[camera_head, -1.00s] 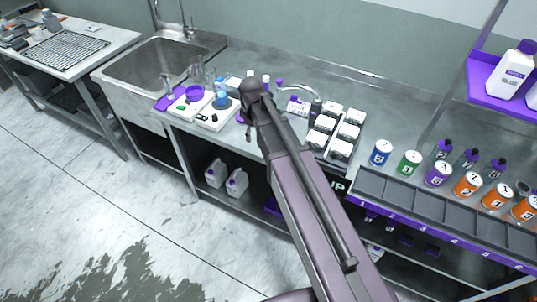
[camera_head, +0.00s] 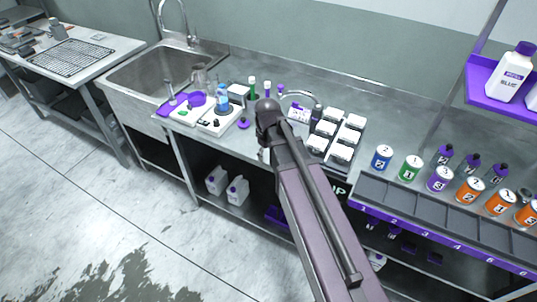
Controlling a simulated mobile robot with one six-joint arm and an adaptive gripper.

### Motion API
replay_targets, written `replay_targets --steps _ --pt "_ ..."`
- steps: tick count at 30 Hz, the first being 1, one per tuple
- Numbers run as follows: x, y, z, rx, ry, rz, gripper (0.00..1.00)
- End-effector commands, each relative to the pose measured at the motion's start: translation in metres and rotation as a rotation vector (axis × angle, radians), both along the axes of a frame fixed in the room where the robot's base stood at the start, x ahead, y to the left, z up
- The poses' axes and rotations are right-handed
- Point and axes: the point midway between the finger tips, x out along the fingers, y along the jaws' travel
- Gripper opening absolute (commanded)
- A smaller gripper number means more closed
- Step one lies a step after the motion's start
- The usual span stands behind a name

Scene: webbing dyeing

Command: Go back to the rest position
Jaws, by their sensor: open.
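My arm reaches up from the bottom of the head view, with its wrist over the front part of the steel bench (camera_head: 400,131). My gripper (camera_head: 263,156) hangs below the wrist at the bench's front edge. It is small and mostly hidden behind the arm. It looks open, and I see nothing held in it.
A white scale (camera_head: 217,122), bottles and a purple cap (camera_head: 243,123) stand left of my wrist. A tray of white-topped containers (camera_head: 340,152) is close on the right. Cans (camera_head: 381,157) and a numbered rack (camera_head: 440,218) lie further right. The sink (camera_head: 165,70) is left.

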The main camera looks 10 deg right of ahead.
Motion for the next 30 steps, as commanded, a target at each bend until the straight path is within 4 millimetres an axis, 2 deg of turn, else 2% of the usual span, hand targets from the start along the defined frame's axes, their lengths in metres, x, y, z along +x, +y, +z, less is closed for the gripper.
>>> replay_targets --steps 9,13,17,24,30 --pt "0.0 -0.001 0.0 0.0 0.0 -0.001 0.7" --pt "-0.007 -0.005 0.0 0.0 0.0 -0.034 0.7" --pt "-0.026 -0.017 0.0 0.0 0.0 -0.13 0.7" --pt "-0.074 -0.046 0.0 0.0 0.0 -0.405 0.7" --pt "-0.092 -0.058 0.0 0.0 0.0 -0.541 0.7"
